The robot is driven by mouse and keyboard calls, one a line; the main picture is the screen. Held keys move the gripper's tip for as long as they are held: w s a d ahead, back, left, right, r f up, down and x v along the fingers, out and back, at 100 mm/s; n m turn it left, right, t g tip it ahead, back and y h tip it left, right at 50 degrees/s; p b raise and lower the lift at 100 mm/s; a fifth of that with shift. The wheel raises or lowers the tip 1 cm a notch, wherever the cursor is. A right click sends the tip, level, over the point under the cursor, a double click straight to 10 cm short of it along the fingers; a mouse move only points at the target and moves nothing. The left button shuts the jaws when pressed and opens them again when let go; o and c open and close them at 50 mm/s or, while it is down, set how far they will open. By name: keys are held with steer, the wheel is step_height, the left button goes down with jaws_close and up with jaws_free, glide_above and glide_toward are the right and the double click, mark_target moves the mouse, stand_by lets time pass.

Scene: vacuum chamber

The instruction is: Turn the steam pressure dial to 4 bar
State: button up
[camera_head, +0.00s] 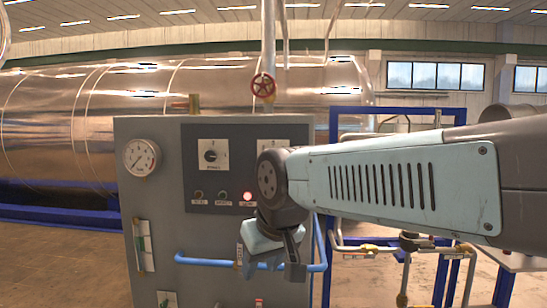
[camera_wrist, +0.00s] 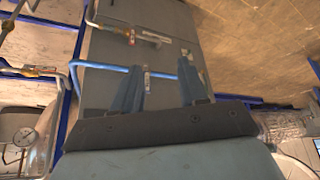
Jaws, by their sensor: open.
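A grey control cabinet (camera_head: 160,220) stands in front of me. Its dark panel holds a black dial (camera_head: 211,156) on a white plate. A second white plate (camera_head: 282,145) to its right is mostly hidden behind my arm, so any dial on it is hidden. The lettering is too small to read. A round white gauge (camera_head: 142,158) is at the cabinet's upper left. My gripper (camera_head: 272,265) hangs below the dark panel, in front of the cabinet and near the blue pipe. In the wrist view its two blue fingers (camera_wrist: 162,64) are apart, with nothing held between them.
A blue pipe (camera_head: 205,262) crosses the cabinet's lower front. Two dark buttons (camera_head: 211,195) and a lit red lamp (camera_head: 248,196) sit below the dials. A red handwheel (camera_head: 263,86) is above the cabinet. Pipes and blue frames stand right. Floor (camera_head: 60,260) at left is clear.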

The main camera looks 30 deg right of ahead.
steer(key=shift+d, duration=0.25)
steer(key=shift+o, duration=0.3)
steer(key=shift+o, duration=0.8)
steer(key=shift+w, duration=0.1)
steer(key=shift+o, duration=0.9)
steer(key=w+a+r+t, duration=0.1)
steer(key=w+r+t, duration=0.1)
steer(key=w, duration=0.4)
steer(key=shift+w+a+r+t, duration=0.15)
steer(key=shift+a+t, duration=0.15)
steer(key=shift+a, duration=0.1)
steer(key=w+d+r+m+t+h, duration=0.2)
steer(key=w+d+r+t, duration=0.15)
steer(key=w, duration=0.35)
steer(key=w+d+r+m+t+h, duration=0.25)
steer(key=w+d+r, duration=0.2)
steer(key=w, duration=0.35)
steer(key=w+d+r+m+h, duration=0.1)
steer(key=d+r+m+h, duration=0.25)
steer(key=d+h, duration=0.3)
steer(key=shift+n+t+y, duration=0.3)
steer(key=shift+n, duration=0.2)
steer(key=x, duration=1.4)
steer(key=shift+d+f, duration=0.1)
steer(key=shift+d, duration=0.1)
steer(key=shift+s, duration=0.1)
